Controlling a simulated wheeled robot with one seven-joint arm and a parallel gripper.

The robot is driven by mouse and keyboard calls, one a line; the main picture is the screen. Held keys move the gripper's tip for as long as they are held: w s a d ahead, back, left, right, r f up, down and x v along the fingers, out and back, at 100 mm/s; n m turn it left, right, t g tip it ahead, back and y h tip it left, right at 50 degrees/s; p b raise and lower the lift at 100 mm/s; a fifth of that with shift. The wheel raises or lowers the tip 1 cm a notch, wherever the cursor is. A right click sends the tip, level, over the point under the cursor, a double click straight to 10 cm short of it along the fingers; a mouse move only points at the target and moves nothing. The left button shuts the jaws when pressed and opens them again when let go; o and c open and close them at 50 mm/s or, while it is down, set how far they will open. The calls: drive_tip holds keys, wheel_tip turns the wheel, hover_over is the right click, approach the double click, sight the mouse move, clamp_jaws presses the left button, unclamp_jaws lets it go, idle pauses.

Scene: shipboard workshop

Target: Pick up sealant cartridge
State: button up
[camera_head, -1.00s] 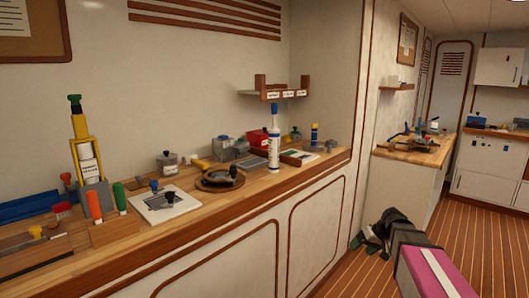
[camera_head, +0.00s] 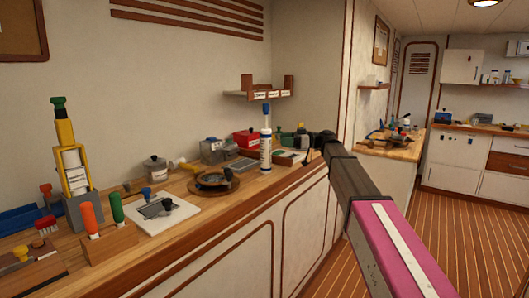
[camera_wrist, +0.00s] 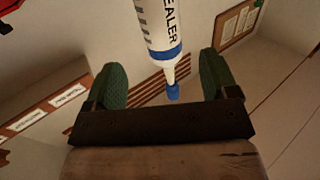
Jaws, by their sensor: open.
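The sealant cartridge (camera_head: 265,148) is a white tube with a blue collar and blue tip. It stands upright on the wooden workbench. My gripper (camera_head: 310,141) is just right of it in the head view, at the end of my arm reaching in from the lower right. In the wrist view the cartridge (camera_wrist: 158,25) shows its lettering, blue collar and blue-tipped nozzle. The nozzle appears between the two green finger pads of my gripper (camera_wrist: 163,75), with gaps at both sides. The fingers are open and empty. The cartridge's far end is cut off in the wrist view.
Left of the cartridge are a round dark dish (camera_head: 213,183), a grey-lidded jar (camera_head: 155,168) and a yellow dispensing tool (camera_head: 75,170). A red box (camera_head: 246,139) stands behind it. A small labelled wall shelf (camera_head: 262,94) hangs above. Part of the bench front edge is clear.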

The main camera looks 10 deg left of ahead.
sight(266, 139)
drive_tip(key=a, duration=0.2)
drive_tip(key=s+a, duration=0.1)
drive_tip(key=a, duration=0.2)
drive_tip(key=s+a, duration=0.1)
drive_tip(key=a, duration=0.2)
drive_tip(key=shift+a+r, duration=0.1)
drive_tip(key=c, duration=1.2)
